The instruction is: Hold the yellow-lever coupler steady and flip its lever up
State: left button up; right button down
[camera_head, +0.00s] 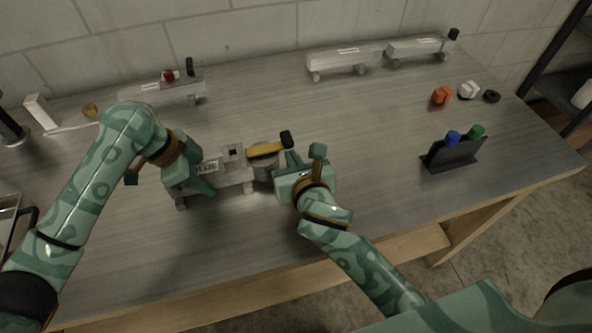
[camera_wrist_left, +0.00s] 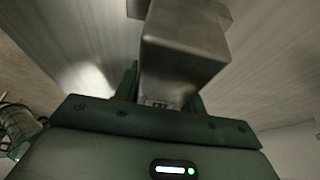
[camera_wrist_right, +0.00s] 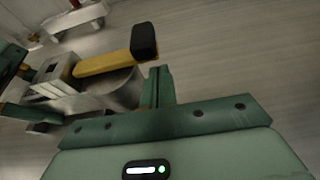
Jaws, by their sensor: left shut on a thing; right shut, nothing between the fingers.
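The yellow-lever coupler (camera_head: 237,176) is an aluminium block on the table between my two grippers. Its yellow lever (camera_head: 264,149) with a black tip lies along the top, pointing right and slightly raised; it also shows in the right wrist view (camera_wrist_right: 103,64). My left gripper (camera_head: 203,184) is shut on the coupler's left end, and the metal body (camera_wrist_left: 180,60) sits between its fingers in the left wrist view. My right gripper (camera_head: 284,163) is shut and empty, just right of the coupler's round end and near the lever's black tip. I cannot tell whether it touches.
A red-marked trailer (camera_head: 165,90) stands at the back left, with two more trailers (camera_head: 345,60) at the back right. Orange (camera_head: 440,95) and white (camera_head: 468,90) small parts and a black holder (camera_head: 450,155) are at the right. The table's middle right is clear.

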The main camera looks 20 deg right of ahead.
jog(key=shift+r, duration=0.65)
